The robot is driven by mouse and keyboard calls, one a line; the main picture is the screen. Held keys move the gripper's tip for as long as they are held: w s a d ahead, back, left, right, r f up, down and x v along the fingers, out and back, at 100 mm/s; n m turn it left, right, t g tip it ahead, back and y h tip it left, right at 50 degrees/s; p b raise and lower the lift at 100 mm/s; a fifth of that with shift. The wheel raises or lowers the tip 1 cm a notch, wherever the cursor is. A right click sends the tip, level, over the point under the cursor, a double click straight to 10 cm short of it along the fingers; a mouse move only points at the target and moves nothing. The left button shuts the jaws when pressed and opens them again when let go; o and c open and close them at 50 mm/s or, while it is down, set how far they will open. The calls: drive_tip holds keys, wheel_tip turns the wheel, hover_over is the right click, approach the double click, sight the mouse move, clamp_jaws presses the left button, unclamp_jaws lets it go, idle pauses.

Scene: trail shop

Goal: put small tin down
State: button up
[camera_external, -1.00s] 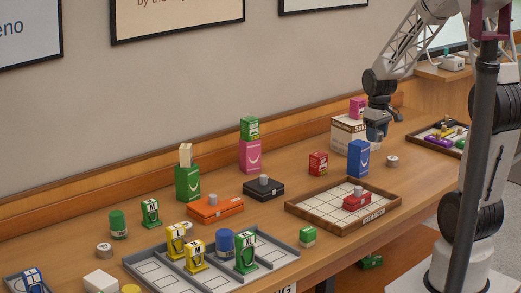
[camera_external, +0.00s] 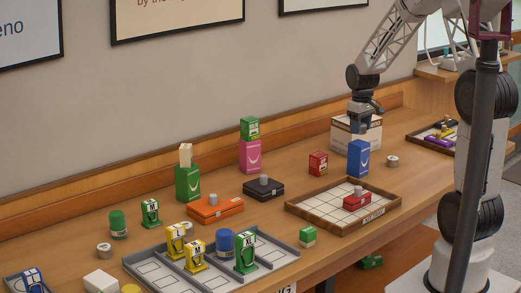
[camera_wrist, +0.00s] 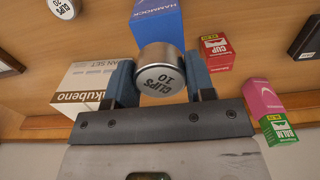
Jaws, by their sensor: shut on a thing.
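The small tin (camera_wrist: 160,70), a silver cylinder marked "CLIPS 10", sits between the two blue fingers of my gripper (camera_wrist: 160,85) in the wrist view. The gripper is shut on it. In the external view my gripper (camera_external: 362,124) is in the air in front of the white pan set box (camera_external: 350,138), above and behind the tall blue hammock box (camera_external: 358,158). The held tin cannot be made out there. Another silver tin (camera_external: 392,161) stands on the table right of the blue box; it also shows in the wrist view (camera_wrist: 63,8).
A red cup box (camera_external: 318,163) stands left of the blue box. A wooden-rimmed tray (camera_external: 300,208) holds a red case with a tin on top. Black (camera_external: 263,190) and orange (camera_external: 215,210) cases also bear tins. A pink box (camera_external: 250,156) carries a green balm box.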

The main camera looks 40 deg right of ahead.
sight(359, 143)
idle(0.3)
drive_tip(key=shift+f, duration=1.75)
drive_tip(key=shift+f, duration=0.1)
drive_tip(key=o, duration=0.9)
wheel_tip(359, 143, up, 12)
drive_tip(key=shift+r, duration=0.1)
